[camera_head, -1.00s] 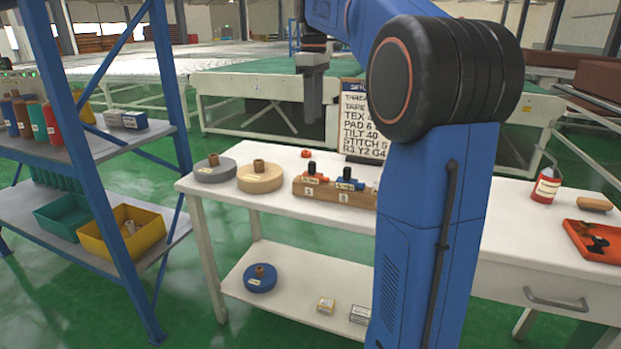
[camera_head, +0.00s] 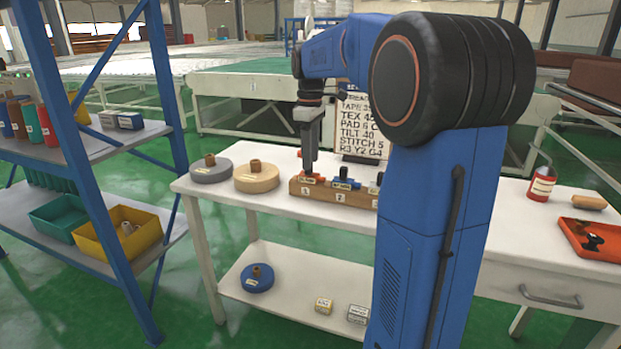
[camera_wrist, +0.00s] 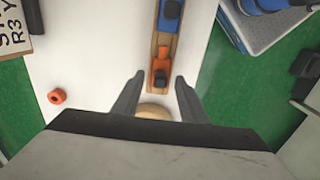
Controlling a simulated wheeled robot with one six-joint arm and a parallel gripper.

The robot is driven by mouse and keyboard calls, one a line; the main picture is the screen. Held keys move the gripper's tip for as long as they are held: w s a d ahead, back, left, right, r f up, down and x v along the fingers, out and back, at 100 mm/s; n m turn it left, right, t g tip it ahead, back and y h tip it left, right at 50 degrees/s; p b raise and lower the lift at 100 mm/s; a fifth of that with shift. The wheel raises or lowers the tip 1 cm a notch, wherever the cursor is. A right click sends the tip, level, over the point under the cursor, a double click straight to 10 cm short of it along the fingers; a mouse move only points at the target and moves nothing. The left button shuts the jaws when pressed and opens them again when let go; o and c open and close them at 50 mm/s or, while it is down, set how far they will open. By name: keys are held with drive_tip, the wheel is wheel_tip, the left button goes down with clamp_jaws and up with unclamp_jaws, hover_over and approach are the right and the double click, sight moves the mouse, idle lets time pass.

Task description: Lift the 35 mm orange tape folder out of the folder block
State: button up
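The orange tape folder (camera_head: 312,179) sits in the left slot of the wooden folder block (camera_head: 328,197) on the white table. In the wrist view the orange folder (camera_wrist: 161,66), with a dark knob on top, lies between and just ahead of my fingertips. My gripper (camera_head: 308,168) points down over the left end of the block. In the wrist view my gripper (camera_wrist: 160,76) is open, with a finger to each side of the folder and gaps between. Whether the fingertips are down at folder height is unclear. My gripper partly hides the folder in the head view.
A blue folder (camera_head: 345,180) sits in the block right of the orange one. A tan tape roll (camera_head: 256,178) and a grey roll (camera_head: 211,171) stand to the left. A sign board (camera_head: 359,122) stands behind. A loose orange ring (camera_wrist: 57,97) lies on the table.

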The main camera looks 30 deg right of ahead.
drive_tip(key=shift+f, duration=1.5)
clamp_jaws()
wheel_tip(320, 180, up, 10)
drive_tip(key=shift+r, duration=0.1)
